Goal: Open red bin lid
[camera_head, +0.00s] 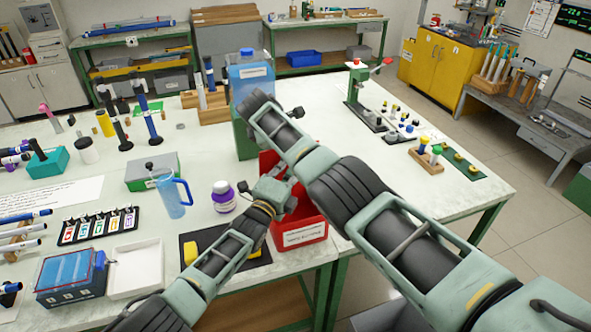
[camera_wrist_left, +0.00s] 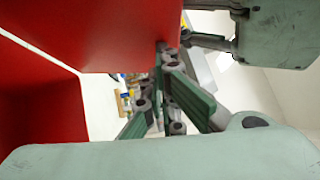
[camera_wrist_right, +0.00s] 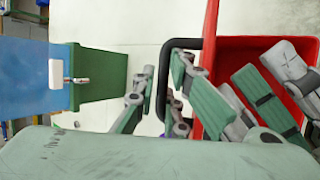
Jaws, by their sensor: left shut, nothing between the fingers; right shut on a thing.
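The red bin (camera_head: 305,232) stands at the table's front edge, a white label on its front. Its lid (camera_head: 268,163) stands raised at the back; in the right wrist view the lid (camera_wrist_right: 209,65) shows as a thin red edge with a black loop handle (camera_wrist_right: 180,43) beside it. My right gripper (camera_wrist_right: 160,68) is shut on this handle; my arm hides it in the head view. My left gripper (camera_head: 288,180) is shut and empty over the bin opening, close to the lid's inner face. A large red panel (camera_wrist_left: 90,30) fills the upper part of the left wrist view.
Bare tabletop (camera_head: 400,185) is on the right.

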